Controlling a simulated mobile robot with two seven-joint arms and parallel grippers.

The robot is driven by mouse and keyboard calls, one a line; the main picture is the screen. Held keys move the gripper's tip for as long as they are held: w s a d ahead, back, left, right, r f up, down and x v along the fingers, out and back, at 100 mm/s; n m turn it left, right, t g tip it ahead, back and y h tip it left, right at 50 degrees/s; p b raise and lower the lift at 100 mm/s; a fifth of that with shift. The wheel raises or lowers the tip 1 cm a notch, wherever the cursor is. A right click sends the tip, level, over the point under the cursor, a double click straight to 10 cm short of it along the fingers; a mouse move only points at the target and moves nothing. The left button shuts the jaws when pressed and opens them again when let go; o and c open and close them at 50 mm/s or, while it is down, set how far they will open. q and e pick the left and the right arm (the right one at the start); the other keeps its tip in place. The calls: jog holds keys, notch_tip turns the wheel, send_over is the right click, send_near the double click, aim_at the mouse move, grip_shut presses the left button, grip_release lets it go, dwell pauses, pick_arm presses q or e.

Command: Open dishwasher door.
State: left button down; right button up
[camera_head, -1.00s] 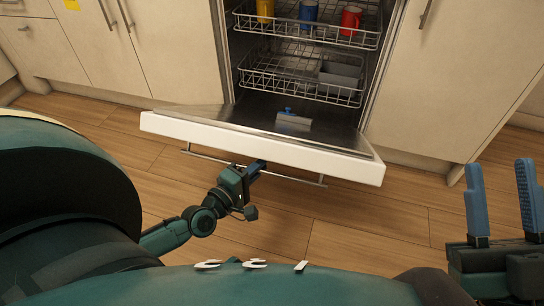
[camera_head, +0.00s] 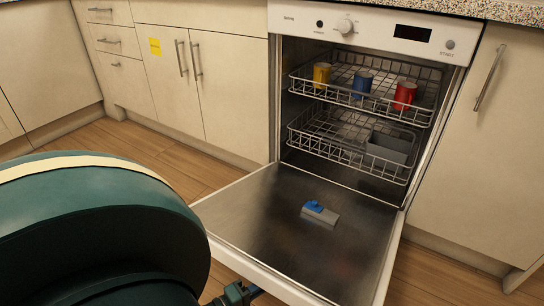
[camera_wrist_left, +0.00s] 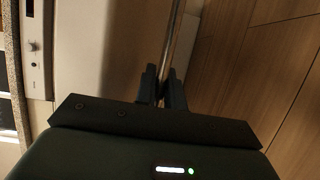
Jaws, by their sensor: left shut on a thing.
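The dishwasher (camera_head: 375,30) stands in the middle of the head view with its door (camera_head: 270,235) folded down, about flat, its steel inner side facing up. My left gripper (camera_head: 240,293) shows only in part at the bottom edge, by the door's front edge. In the left wrist view, the fingers of my left gripper (camera_wrist_left: 161,88) are shut around the door's metal bar handle (camera_wrist_left: 174,40). The white door front (camera_wrist_left: 105,50) lies left of the handle. In the head view the handle is hidden. My right gripper is out of view.
The upper rack (camera_head: 400,112) holds a yellow, a blue and a red mug. The lower rack (camera_head: 335,135) holds a grey basket (camera_head: 392,148). A blue-and-grey item (camera_head: 320,213) lies on the door. Cabinets flank the dishwasher. Wood floor (camera_head: 165,155) shows at the left.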

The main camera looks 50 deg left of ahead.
pick_arm(q)
jog(key=shift+s+a+f, duration=0.1)
jog(key=shift+s+f, duration=0.15)
jog(key=shift+f, duration=0.55)
jog(key=shift+s+d+f, duration=0.1)
jog(key=shift+s+f, duration=0.1)
jog(key=shift+f, duration=0.55)
jog(key=shift+s+a+f, duration=0.1)
jog(key=shift+s+f, duration=0.15)
jog(key=shift+f, duration=0.55)
jog(key=c, duration=1.8)
grip_release()
jog(key=shift+s, duration=0.1)
jog(key=shift+o, duration=0.2)
jog(key=shift+r, duration=0.15)
